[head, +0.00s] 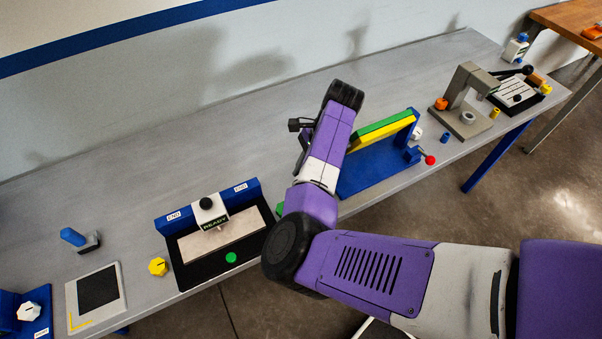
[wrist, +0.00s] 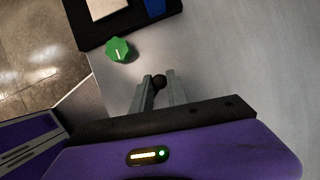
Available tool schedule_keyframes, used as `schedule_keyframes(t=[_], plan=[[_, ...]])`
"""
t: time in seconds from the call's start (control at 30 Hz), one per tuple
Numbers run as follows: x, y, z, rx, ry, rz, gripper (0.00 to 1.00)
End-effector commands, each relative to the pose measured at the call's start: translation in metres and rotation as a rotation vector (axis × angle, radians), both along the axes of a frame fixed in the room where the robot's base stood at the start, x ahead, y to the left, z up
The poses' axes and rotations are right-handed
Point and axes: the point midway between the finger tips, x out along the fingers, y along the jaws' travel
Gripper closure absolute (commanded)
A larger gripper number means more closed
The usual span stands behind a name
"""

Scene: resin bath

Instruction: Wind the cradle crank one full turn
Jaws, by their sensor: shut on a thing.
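In the wrist view my gripper (wrist: 160,88) is shut on a small black ball knob (wrist: 158,81), which shows between the two grey fingertips. It looks like the handle of the crank, but the crank's arm and shaft are hidden. In the head view the blue cradle stand (head: 372,172) bears a green and yellow bar (head: 383,130). My arm covers its left end and hides my fingertips and the held knob.
A green knob (wrist: 117,50) lies beyond my fingers, near a black tray (wrist: 92,35). A red ball (head: 430,160) sticks out at the stand's right end. A grey press (head: 460,118) stands further right. The bench's back strip is clear.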

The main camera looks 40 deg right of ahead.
Motion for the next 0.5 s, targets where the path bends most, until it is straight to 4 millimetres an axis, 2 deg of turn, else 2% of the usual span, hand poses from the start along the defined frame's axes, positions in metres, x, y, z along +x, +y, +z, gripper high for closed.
schedule_keyframes(t=[0.37,0.4,0.5], plan=[[0.0003,-0.0007,0.0004,-0.002,-0.001,-0.004,1.0],[0.0004,-0.0007,0.0003,-0.002,-0.001,-0.004,0.75],[0.0003,-0.0006,0.0003,-0.002,-0.001,-0.004,0.59]])
